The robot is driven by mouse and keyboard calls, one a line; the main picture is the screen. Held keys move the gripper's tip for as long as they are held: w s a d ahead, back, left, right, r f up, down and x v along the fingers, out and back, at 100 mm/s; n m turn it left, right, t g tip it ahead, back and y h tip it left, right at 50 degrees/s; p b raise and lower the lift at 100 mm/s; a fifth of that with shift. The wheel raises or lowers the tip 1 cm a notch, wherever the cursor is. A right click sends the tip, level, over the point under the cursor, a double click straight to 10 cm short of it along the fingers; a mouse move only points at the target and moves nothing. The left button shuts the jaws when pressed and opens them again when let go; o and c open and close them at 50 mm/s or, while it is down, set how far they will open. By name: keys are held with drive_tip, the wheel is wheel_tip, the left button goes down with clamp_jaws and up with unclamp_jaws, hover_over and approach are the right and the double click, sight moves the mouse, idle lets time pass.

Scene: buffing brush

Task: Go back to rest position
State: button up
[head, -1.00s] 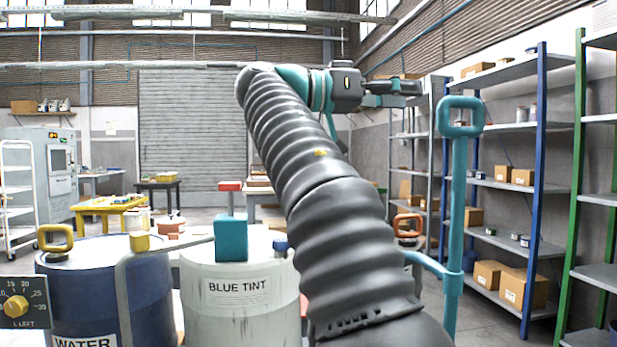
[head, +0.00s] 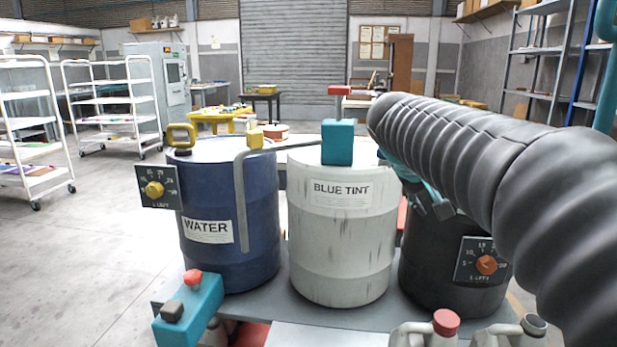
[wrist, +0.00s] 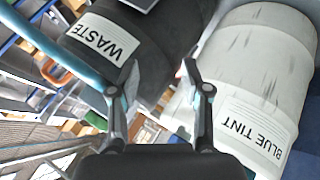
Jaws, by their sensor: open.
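My gripper shows in the wrist view (wrist: 160,85) with its two fingers spread apart and nothing between them. Beyond the fingers are a dark drum labelled WASTE (wrist: 140,40) and a whitish drum labelled BLUE TINT (wrist: 245,75). In the head view my arm reaches in from the right and bends down in front of the dark drum (head: 425,265). Part of my gripper (head: 434,208) shows below the arm there; the arm hides the rest. The BLUE TINT drum (head: 340,255) stands in the middle, left of the arm.
A blue WATER drum (head: 230,265) stands left. Dials (head: 158,188) and a bent grey pipe (head: 241,195) are at the drums. Jugs (head: 425,332) and a teal block (head: 188,310) are at the front. White carts (head: 110,100) stand far left; open floor (head: 80,260) lies before them.

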drive_tip(key=s+a+f+y, duration=0.3)
drive_tip(key=s+f, duration=0.6)
drive_tip(key=s, duration=0.3)
drive_tip(key=s+a+f+m+y, duration=0.1)
drive_tip(key=s+a+f+y, duration=0.2)
drive_tip(key=s+f, duration=0.6)
drive_tip(key=shift+s+a+f, duration=0.4)
drive_tip(key=shift+s+a, duration=0.35)
drive_tip(key=shift+s, duration=1.3)
